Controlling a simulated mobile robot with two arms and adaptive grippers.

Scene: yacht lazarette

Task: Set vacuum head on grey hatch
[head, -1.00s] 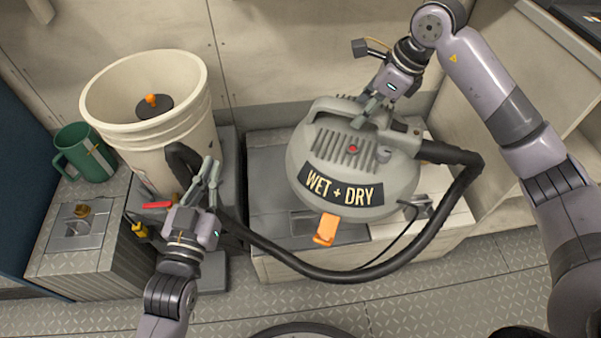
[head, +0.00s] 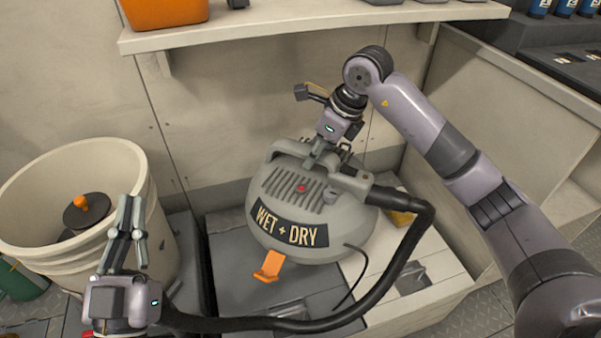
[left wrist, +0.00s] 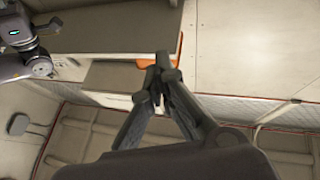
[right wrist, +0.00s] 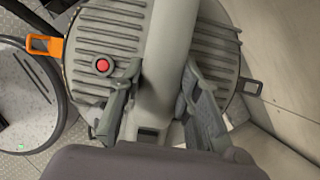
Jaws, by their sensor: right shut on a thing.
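The vacuum head (head: 318,215), a grey round lid labelled "WET + DRY" with an orange latch (head: 269,266), is at the centre of the head view. My right gripper (head: 322,158) is shut on its top handle, which also shows between the fingers in the right wrist view (right wrist: 160,75). The grey hatch (head: 235,285) lies below and to the left of the vacuum head, partly covered by it. I cannot tell whether they touch. A black hose (head: 410,270) loops from the head towards the left.
A cream bucket (head: 145,185) with an orange-knobbed item (head: 83,207) inside stands at left. A pale locker top (head: 425,255) lies right of the hatch, with a yellow object (head: 402,217) on it. A shelf (head: 300,25) with an orange bin (head: 165,10) runs above.

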